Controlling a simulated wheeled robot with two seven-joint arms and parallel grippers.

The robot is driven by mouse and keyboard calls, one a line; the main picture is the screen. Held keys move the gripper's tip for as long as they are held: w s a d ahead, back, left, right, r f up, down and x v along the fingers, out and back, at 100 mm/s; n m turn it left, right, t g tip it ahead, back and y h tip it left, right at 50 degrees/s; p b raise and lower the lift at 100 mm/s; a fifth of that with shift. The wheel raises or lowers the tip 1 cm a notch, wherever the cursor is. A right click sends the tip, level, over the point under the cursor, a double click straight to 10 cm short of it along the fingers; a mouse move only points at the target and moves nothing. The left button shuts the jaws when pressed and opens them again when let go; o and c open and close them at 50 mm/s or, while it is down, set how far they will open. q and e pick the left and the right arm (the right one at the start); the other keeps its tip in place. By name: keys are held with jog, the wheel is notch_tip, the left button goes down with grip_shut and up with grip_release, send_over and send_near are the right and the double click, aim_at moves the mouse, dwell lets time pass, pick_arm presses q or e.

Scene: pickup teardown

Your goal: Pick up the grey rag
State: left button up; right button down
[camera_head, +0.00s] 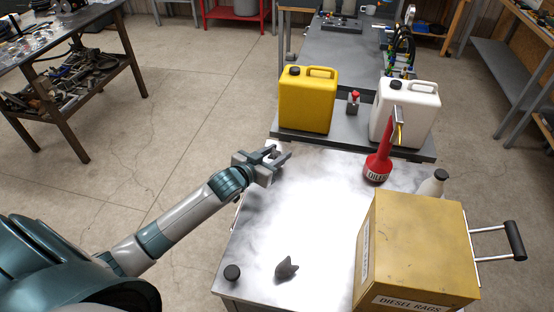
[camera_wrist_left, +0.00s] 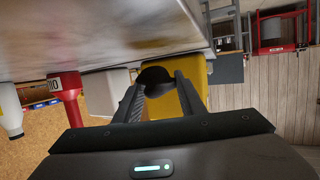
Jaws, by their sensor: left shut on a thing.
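My left gripper (camera_head: 279,158) is over the far left part of the pale worktable (camera_head: 300,215). In the left wrist view, the left gripper (camera_wrist_left: 158,88) is shut on a dark grey, rounded thing (camera_wrist_left: 155,76) between its fingertips. The fingers hide part of it, and I cannot tell for sure that it is the rag. A dark grey, crumpled, pointed thing that looks like a rag (camera_head: 286,268) lies on the near part of the table, well away from the gripper. My right gripper is not in view.
A yellow canister (camera_head: 307,103) and a white canister (camera_head: 408,115) stand beyond the table. A red spouted bottle (camera_head: 377,168), a white bottle (camera_head: 433,184) and a yellow-brown box labelled diesel rags (camera_head: 415,240) fill the right side. A small black round thing (camera_head: 232,272) is near left. The table's middle is clear.

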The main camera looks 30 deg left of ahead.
pick_arm(q)
jog(key=shift+r+b, duration=0.3)
jog(key=shift+r, duration=0.5)
jog(key=s+d+r+b, duration=0.2)
jog(key=s+d+r, duration=0.3)
jog(key=d, duration=0.5)
notch_tip(320, 180, up, 2)
jog(key=shift+d+b, duration=0.25)
jog(key=shift+b, duration=0.05)
jog(key=shift+s, duration=0.15)
